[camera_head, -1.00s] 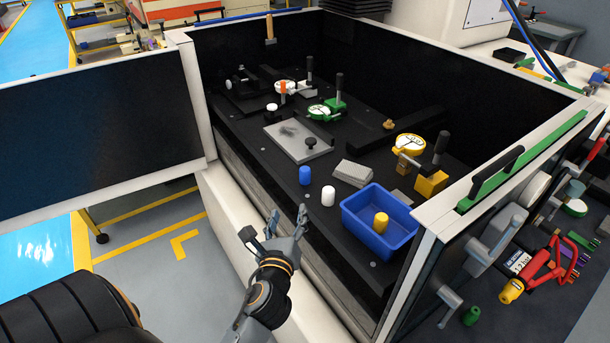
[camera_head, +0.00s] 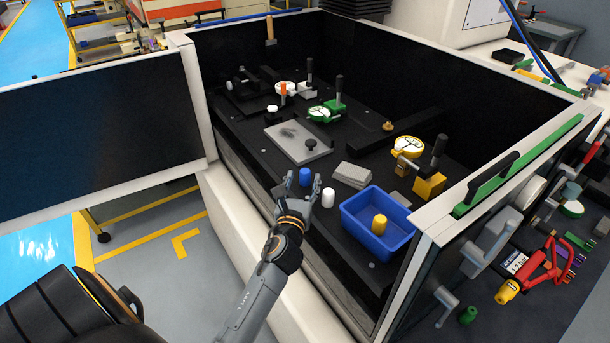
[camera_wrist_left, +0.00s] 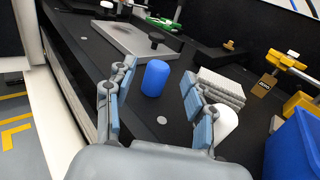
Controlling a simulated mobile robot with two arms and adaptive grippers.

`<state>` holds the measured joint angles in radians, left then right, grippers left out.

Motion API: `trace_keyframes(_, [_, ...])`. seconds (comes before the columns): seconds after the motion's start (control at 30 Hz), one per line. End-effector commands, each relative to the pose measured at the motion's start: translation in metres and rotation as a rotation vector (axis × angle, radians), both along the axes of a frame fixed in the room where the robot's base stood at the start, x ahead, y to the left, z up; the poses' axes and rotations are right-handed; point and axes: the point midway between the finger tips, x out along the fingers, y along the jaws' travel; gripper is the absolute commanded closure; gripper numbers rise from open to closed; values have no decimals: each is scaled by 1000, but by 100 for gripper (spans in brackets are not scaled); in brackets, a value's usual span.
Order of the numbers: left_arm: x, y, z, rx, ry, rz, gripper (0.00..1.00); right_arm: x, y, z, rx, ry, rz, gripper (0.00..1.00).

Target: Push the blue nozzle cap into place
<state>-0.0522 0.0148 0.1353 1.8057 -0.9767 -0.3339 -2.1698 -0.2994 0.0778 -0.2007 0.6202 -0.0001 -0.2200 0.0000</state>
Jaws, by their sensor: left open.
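The blue nozzle cap (camera_head: 305,177) is a small blue cylinder standing upright on the dark bench surface inside the enclosure. In the left wrist view the cap (camera_wrist_left: 155,78) stands just ahead of the fingers, nearer the left finger. My left gripper (camera_head: 303,179) is open and empty, reaching in over the enclosure's front edge toward the cap. Its two blue-padded fingers (camera_wrist_left: 156,104) are spread, with the cap between their lines. I cannot tell whether a finger touches it. A white cap (camera_head: 328,196) stands to the right, partly hidden behind the right finger in the wrist view. My right gripper is not in view.
A blue bin (camera_head: 358,232) holding a yellow cylinder (camera_head: 379,225) stands to the right. A grey ridged block (camera_head: 352,174) lies behind the white cap. A grey metal plate (camera_head: 285,137) with a black knob lies farther back. The front wall (camera_head: 225,206) borders the bench.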

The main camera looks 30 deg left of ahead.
Motion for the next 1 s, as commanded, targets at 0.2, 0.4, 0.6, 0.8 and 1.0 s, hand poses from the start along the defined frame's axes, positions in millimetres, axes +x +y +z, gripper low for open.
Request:
trace_keyframes(0.2, [29, 14, 3, -1, -1, 1, 46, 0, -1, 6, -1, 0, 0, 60])
trace_keyframes(0.4, [35, 16, 2, -1, 0, 0, 46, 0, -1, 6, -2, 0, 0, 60])
trace_keyframes(0.6, [34, 16, 2, -1, 0, 0, 62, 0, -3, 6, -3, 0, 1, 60])
trace_keyframes(0.8, [34, 16, 2, -1, 0, 0, 96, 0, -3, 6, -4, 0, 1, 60])
trace_keyframes(1.0, [34, 16, 2, -1, 0, 0, 96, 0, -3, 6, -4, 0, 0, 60])
